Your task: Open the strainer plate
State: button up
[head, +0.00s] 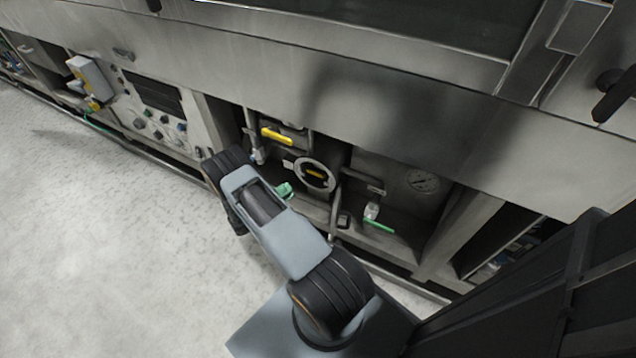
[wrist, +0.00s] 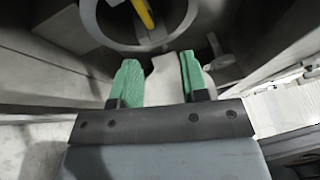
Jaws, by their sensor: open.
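A round dark plate with a pale ring around it, which looks like the strainer plate (head: 302,181), sits in the recess under the machine's steel front. A yellow handle (head: 316,174) crosses its middle. In the wrist view the ring (wrist: 90,22) and yellow handle (wrist: 144,12) are cut off by the top edge. My gripper (wrist: 159,62) has two green fingers, apart and with nothing held between them. The fingers are just below the ring in that view; whether they touch it I cannot tell. In the head view my gripper (head: 284,190) shows as green at the ring's lower left, partly hidden by my arm.
A yellow lever (head: 277,136) is above left of the ring. A green-handled valve (head: 378,227) and a round gauge (head: 423,181) are to the right. Pipes flank the ring. A control panel (head: 160,115) is at left. The pale floor (head: 90,210) is clear.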

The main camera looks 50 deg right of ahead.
aim_at(317, 173)
jog(key=shift+n+t+h, duration=0.3)
jog(key=shift+n+t, duration=0.2)
jog(key=shift+n, duration=0.3)
jog(key=f+b+x, duration=0.1)
jog(key=x, duration=0.3)
jog(key=b+x, duration=0.1)
jog(key=x, duration=0.4)
jog(key=f+x, duration=0.1)
jog(key=x, duration=0.3)
jog(key=shift+s+d+f+b, duration=0.25)
jog(key=shift+d+f+b, duration=0.1)
jog(key=shift+d+b, duration=0.1)
jog(key=shift+c, duration=0.4)
